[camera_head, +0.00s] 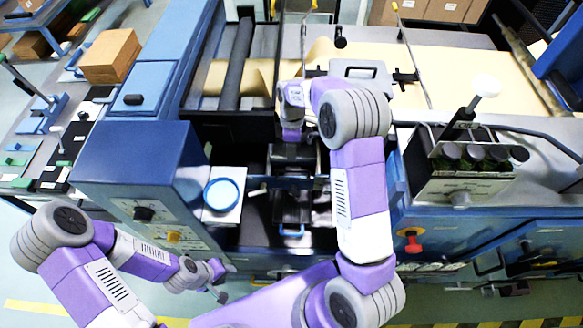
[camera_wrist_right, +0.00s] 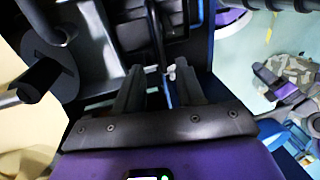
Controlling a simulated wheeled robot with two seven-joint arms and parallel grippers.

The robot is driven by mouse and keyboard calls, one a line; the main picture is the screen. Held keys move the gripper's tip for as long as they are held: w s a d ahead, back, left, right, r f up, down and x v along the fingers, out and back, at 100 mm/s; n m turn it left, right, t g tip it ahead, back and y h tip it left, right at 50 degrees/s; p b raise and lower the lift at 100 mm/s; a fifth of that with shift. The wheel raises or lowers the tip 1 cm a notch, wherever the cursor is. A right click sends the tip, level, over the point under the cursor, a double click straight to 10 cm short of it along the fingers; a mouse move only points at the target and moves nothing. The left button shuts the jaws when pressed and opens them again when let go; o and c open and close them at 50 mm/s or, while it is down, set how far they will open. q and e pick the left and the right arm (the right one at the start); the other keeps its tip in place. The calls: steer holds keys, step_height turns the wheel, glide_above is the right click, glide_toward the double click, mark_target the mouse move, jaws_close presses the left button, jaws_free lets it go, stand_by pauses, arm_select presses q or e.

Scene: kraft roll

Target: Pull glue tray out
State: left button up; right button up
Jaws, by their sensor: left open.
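What looks like the glue tray (camera_head: 291,212) is a dark tray in the opening at the middle of the machine, with a blue handle (camera_head: 291,232) at its front. My right gripper (camera_head: 291,139) reaches down into the opening from above, behind the blue handle and apart from it. In the right wrist view its two dark fingers (camera_wrist_right: 160,82) stand apart, with machine parts showing beyond the gap. My left gripper (camera_head: 221,282) is open and empty, low in front of the machine, left of the tray. The tray's rear part is hard to make out in the dark opening.
A red knob (camera_head: 411,240) sticks out on the right cabinet. Black levers and knobs (camera_head: 465,155) rise at the right. Floor is free in front of the machine.

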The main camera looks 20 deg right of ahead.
steer(key=f, duration=0.4)
steer(key=s+f, duration=0.1)
steer(key=f, duration=0.2)
steer(key=shift+a, duration=0.3)
steer(key=shift+r, duration=0.1)
steer(key=shift+c, duration=0.3)
jaws_close()
